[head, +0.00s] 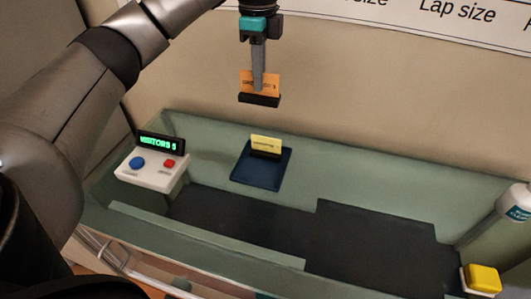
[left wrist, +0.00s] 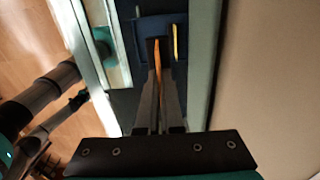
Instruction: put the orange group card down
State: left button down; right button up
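The orange group card (head: 273,81) has small dark print and a black strip-like base along its lower edge. My left gripper (head: 258,84) points down and is shut on the card, holding it in the air in front of the wall. In the left wrist view the card (left wrist: 158,60) shows edge-on as a thin orange line between the two fingers. A yellow card (head: 266,143) stands upright in a black base on a dark blue pad (head: 246,177), below the held card in the head view. My right gripper is not in view.
The green-grey counter (head: 355,172) has a dark recessed floor (head: 260,217). A white box (head: 150,176) with blue and red buttons and a "VISITORS" display (head: 161,143) stands at left. A yellow block (head: 482,278) and a white cylinder (head: 514,202) are at right.

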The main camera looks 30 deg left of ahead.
pick_arm(q)
jog(key=f, duration=1.9)
jog(key=shift+d+f, duration=0.2)
jog(key=shift+f, duration=0.2)
jog(key=shift+s+f, duration=0.1)
jog(key=shift+f, duration=0.05)
jog(key=c, duration=1.1)
grip_release()
notch_tip(320, 180, up, 12)
jog(key=shift+r+b, duration=0.2)
jog(key=shift+b, duration=0.15)
jog(key=shift+f, duration=0.1)
